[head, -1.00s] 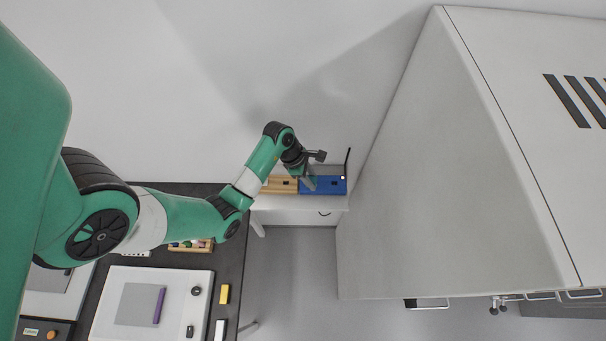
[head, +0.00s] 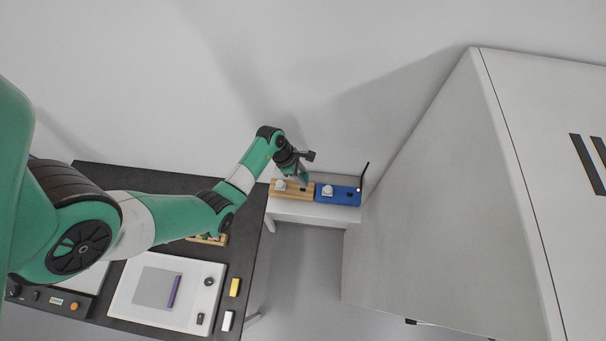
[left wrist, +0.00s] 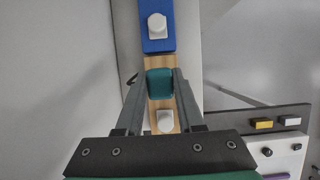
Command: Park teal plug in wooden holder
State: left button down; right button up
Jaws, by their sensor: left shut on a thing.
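The teal plug (left wrist: 160,84) is held between the two fingers of my left gripper (left wrist: 160,82) in the left wrist view. In the head view my left gripper (head: 300,178) is over the wooden holder (head: 283,193). The wooden holder also shows below the plug in the left wrist view (left wrist: 157,62). A white plug (left wrist: 164,121) stands on one end of it. Whether the teal plug touches the holder cannot be told. The right gripper is not in view.
A blue holder (head: 349,199) with a white plug (head: 327,190) stands right beside the wooden one on a white shelf (head: 310,212). A tall grey cabinet (head: 430,200) is to the right. A dark table (head: 255,262) with a white board (head: 135,312) is at the lower left.

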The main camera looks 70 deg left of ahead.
pick_arm(q)
notch_tip(320, 180, down, 3)
jog(key=b, duration=0.3)
jog(key=shift+f, duration=0.2)
jog(key=shift+f+b, duration=0.5)
jog(key=shift+f, duration=0.35)
jog(key=shift+p, duration=0.8)
dwell(0.5)
jog(key=shift+f+b, duration=0.75)
jog(key=shift+f, duration=0.2)
dwell(0.7)
jog(key=shift+c, duration=0.2)
grip_release()
dwell(0.3)
jog(key=shift+r, duration=0.1)
